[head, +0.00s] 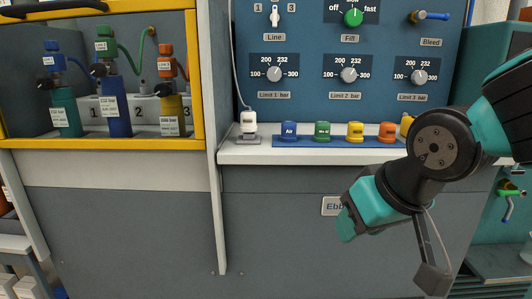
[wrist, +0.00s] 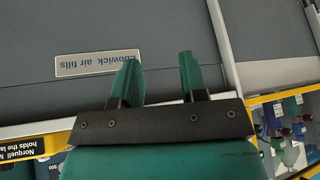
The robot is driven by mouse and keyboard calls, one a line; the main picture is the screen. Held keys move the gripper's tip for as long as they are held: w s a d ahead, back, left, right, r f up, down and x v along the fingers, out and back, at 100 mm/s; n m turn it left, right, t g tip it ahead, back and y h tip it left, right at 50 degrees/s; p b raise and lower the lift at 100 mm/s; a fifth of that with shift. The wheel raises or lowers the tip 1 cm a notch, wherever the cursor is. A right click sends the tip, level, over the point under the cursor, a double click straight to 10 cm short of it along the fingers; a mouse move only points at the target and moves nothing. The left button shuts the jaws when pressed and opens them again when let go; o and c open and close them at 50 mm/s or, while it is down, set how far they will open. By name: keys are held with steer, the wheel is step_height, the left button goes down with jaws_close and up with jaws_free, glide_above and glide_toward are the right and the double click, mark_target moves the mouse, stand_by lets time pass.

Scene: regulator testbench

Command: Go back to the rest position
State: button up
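My gripper (wrist: 158,78) shows in the wrist view with two teal fingers standing apart. Nothing is between them, only the grey cabinet front behind. In the head view my gripper (head: 349,218) hangs in front of the lower grey cabinet panel (head: 280,240), below the shelf edge and apart from the shelf's items. My arm enters from the right edge of the head view.
A shelf (head: 255,155) holds a white device (head: 249,125) and a row of coloured caps (head: 323,131). The blue panel (head: 310,30) above carries several knobs. A yellow-framed cabinet (head: 100,143) at left holds numbered cylinders. Space before the lower panel left of my gripper is clear.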

steer(key=s+d+f+n+g+y, duration=0.1)
steer(key=s+g, duration=0.2)
steer(key=s, duration=0.3)
steer(key=s+f+n+g, duration=0.2)
steer(key=s, duration=0.4)
step_height(320, 180, up, 37)
steer(key=s+p, duration=0.1)
steer(key=p, duration=3.5)
steer(key=shift+s+g, duration=0.15)
steer(key=shift+g, duration=0.15)
steer(key=shift+d+f, duration=0.1)
